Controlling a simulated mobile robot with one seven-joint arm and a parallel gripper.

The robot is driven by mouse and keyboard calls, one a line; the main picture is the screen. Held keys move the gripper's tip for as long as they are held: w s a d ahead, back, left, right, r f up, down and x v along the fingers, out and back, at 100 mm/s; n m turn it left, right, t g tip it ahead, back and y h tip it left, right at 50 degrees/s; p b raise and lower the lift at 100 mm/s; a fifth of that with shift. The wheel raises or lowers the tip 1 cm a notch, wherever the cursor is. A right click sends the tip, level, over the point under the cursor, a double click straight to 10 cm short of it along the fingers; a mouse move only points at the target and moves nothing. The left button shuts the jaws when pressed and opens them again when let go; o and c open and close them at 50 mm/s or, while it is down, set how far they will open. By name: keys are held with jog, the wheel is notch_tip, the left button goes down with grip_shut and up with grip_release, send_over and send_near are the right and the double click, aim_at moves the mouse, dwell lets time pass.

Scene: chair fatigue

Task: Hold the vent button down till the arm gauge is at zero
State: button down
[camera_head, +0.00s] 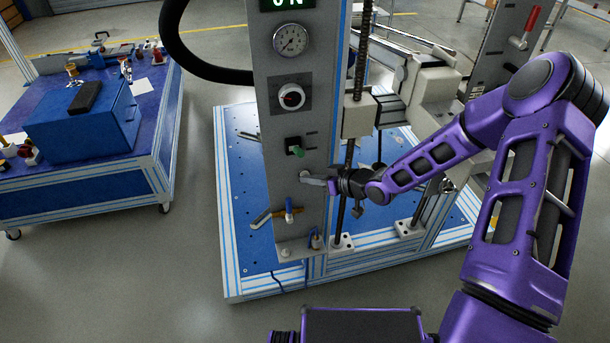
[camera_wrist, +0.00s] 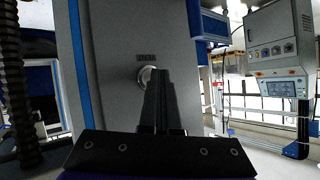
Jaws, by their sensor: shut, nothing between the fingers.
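My gripper (camera_head: 304,179) is shut and empty, with its fingertips at the face of the grey control panel (camera_head: 265,110). In the wrist view my fingers (camera_wrist: 158,76) point at a round metal button (camera_wrist: 144,77) under a small dark label. The fingers hide the right part of the button. I cannot tell whether the tips press it or only stand close. A round white dial gauge (camera_head: 291,39) sits high on the panel in the head view. Its needle is too small to read surely.
A blue-handled valve (camera_head: 289,212) sits lower down. A vertical screw (camera_head: 350,150) stands right of the panel. A blue workbench (camera_head: 110,190) is at left, with clear floor between.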

dwell(0.4)
jog(key=shift+s+d, duration=0.2)
jog(key=shift+s, duration=0.55)
jog(key=s, duration=0.2)
jog(key=s+d, duration=0.1)
jog(key=s, duration=0.1)
jog(key=shift+s+d, duration=0.2)
jog(key=shift+s, duration=0.2)
